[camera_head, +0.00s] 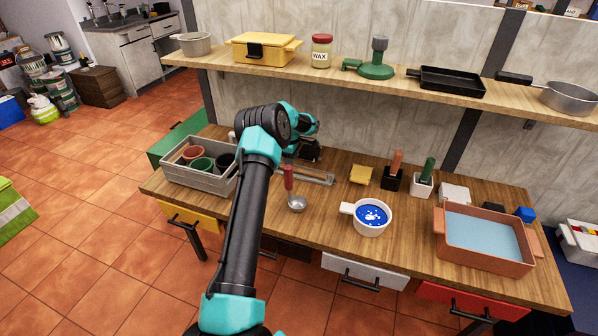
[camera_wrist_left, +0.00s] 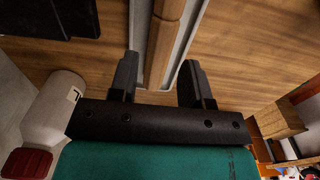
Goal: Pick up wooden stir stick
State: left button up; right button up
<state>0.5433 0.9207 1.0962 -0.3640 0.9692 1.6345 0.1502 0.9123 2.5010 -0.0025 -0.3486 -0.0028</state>
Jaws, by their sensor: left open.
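The wooden stir stick (camera_wrist_left: 165,35) lies in a narrow grey tray (camera_wrist_left: 189,45) in the left wrist view, running from the top edge down between my fingers. In the head view the grey tray (camera_head: 318,179) lies on the workbench, partly behind my left arm, and the stick is hard to make out. My left gripper (camera_wrist_left: 158,65) is open, with one finger on each side of the tray and stick. I cannot tell its height above them. In the head view the left gripper (camera_head: 308,153) is over the back of the bench. My right gripper is not in view.
A grey crate of pots (camera_head: 192,178) stands left of my arm. A red-handled ladle (camera_head: 297,202), a white pot of blue paint (camera_head: 371,217), brushes in holders (camera_head: 422,185) and a terracotta tray (camera_head: 485,242) are on the bench. A shelf (camera_head: 400,85) hangs behind.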

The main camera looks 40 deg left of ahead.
aim_at(300, 171)
pick_arm(q)
jog(key=shift+f, duration=2.35)
jog(key=shift+c, duration=0.3)
jog(key=c, duration=0.6)
